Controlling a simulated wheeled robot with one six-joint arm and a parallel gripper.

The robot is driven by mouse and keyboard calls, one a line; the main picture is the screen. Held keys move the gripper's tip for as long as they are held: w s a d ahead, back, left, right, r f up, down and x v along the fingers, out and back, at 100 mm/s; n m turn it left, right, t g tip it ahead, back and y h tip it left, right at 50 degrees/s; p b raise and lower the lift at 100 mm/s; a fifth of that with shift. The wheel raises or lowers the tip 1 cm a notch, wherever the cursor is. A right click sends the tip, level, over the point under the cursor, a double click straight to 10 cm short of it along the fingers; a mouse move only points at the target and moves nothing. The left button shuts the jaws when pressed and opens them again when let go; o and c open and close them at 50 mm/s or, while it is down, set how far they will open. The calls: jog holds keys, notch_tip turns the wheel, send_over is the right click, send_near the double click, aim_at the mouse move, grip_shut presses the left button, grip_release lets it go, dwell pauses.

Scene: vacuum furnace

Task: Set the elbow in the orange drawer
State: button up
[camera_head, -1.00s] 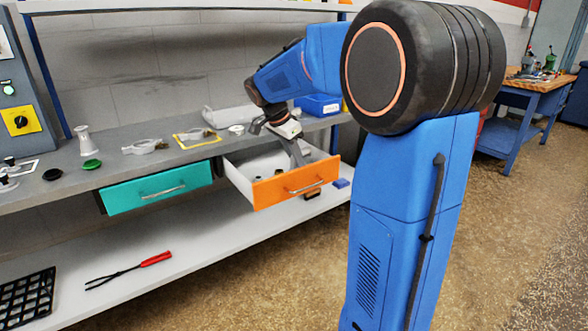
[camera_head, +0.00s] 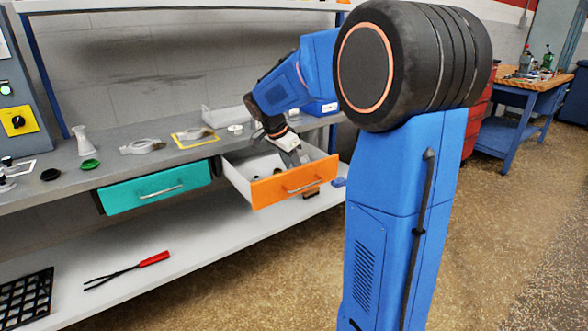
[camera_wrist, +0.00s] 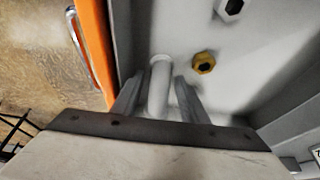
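The orange drawer (camera_head: 268,191) is pulled out below the bench top; its orange front and handle also show at the left of the wrist view (camera_wrist: 97,40). The elbow (camera_wrist: 159,75), a pale grey bent tube, is inside the drawer near the front panel. My gripper (camera_wrist: 159,82) reaches down into the drawer, with one finger on each side of the elbow. Narrow gaps show between the fingers and the tube, so it looks open around it. The elbow's lower end is hidden by my gripper, and in the head view I cannot make it out.
A yellow hex fitting (camera_wrist: 204,63) and a pale one (camera_wrist: 231,8) lie in the drawer beside the elbow. The teal drawer (camera_head: 155,189) is closed at the left. Pale parts, a flask (camera_head: 82,140) and a yellow-edged mat (camera_head: 186,144) are on the bench top.

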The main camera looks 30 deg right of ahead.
jog(key=v, duration=1.2)
jog(key=shift+r, duration=0.2)
jog(key=s+a+f+n+t+y, duration=0.1)
jog(key=s+a+f+n, duration=0.3)
jog(key=s, duration=0.6)
jog(key=s+a+f+n+t+y, duration=0.2)
jog(key=s+a+f+n, duration=0.2)
jog(key=s+n, duration=0.3)
jog(key=s+a+f+n+t+y, duration=0.1)
jog(key=s+a+f+n, duration=0.4)
jog(key=s, duration=0.8)
jog(key=shift+f+n+t+y, duration=0.3)
jog(key=shift+f+n, duration=0.3)
jog(key=shift+n, duration=0.2)
jog(key=shift+a, duration=0.1)
